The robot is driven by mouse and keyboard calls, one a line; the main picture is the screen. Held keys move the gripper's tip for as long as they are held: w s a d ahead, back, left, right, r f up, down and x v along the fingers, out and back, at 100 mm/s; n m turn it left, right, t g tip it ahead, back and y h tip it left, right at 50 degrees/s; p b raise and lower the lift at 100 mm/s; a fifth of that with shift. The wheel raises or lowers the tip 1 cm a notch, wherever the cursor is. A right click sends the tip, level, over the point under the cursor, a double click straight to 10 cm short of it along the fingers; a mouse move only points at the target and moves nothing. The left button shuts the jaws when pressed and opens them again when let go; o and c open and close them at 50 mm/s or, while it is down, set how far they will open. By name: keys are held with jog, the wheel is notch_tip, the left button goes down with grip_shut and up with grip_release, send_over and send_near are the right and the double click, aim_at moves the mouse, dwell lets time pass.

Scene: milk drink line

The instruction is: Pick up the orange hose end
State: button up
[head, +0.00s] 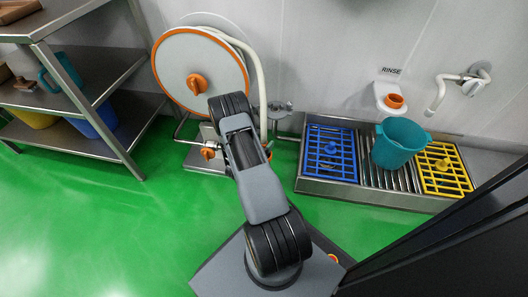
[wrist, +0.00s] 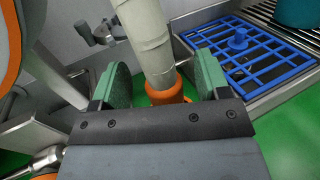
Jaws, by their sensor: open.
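The orange hose end (wrist: 165,94) is on the lower end of a pale hose (wrist: 149,45) in the wrist view. The hose hangs down between the two green fingers of my gripper (wrist: 163,85), which are apart on either side of it. The orange end sits just past the gripper's dark front edge, which covers its lower part. I cannot tell whether a finger touches the hose. In the head view, only a sliver of the orange end (head: 268,152) shows beside my arm, and my gripper is hidden behind the arm. The pale hose (head: 262,95) runs down from the reel there.
A white reel (head: 182,62) with an orange rim is on the wall. To the right, a steel trough (head: 372,195) holds a blue grate (head: 318,154), a yellow grate (head: 455,180) and a teal bucket (head: 398,146). Steel shelves (head: 105,85) stand left. Green floor is clear at left.

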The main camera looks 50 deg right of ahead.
jog(key=shift+w+d, duration=0.2)
jog(key=shift+d, duration=1)
grip_shut()
